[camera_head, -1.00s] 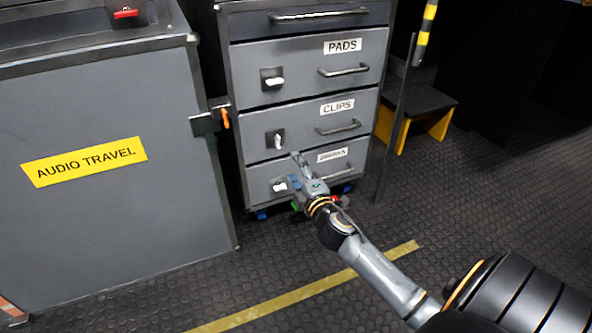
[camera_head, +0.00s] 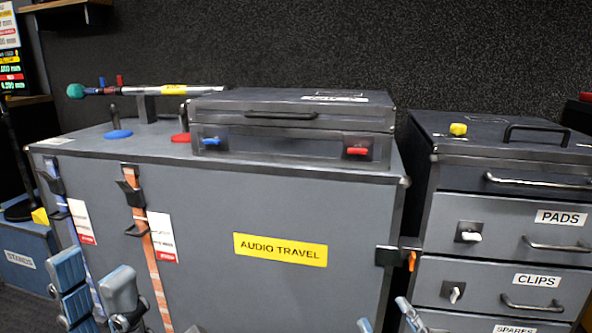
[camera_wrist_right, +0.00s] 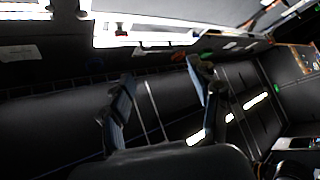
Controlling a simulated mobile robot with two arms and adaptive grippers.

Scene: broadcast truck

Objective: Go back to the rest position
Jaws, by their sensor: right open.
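My left gripper (camera_head: 95,275) stands at the lower left of the head view, in front of the grey AUDIO TRAVEL case. Its two fingers are apart with nothing between them. My right gripper (camera_head: 388,318) shows only its fingertips at the bottom edge, in front of the gap between the case and the drawer cabinet. In the right wrist view its fingers (camera_wrist_right: 163,100) are spread wide and empty, with dark floor and surfaces beyond. The rest of both arms is hidden in the head view.
The AUDIO TRAVEL case (camera_head: 200,220) fills the middle, with a flat grey box (camera_head: 300,105) and a green-tipped microphone pole (camera_head: 130,90) on top. The drawer cabinet (camera_head: 440,215) is at the right, its visible drawers closed. A blue STANDS box (camera_head: 25,265) is at the left.

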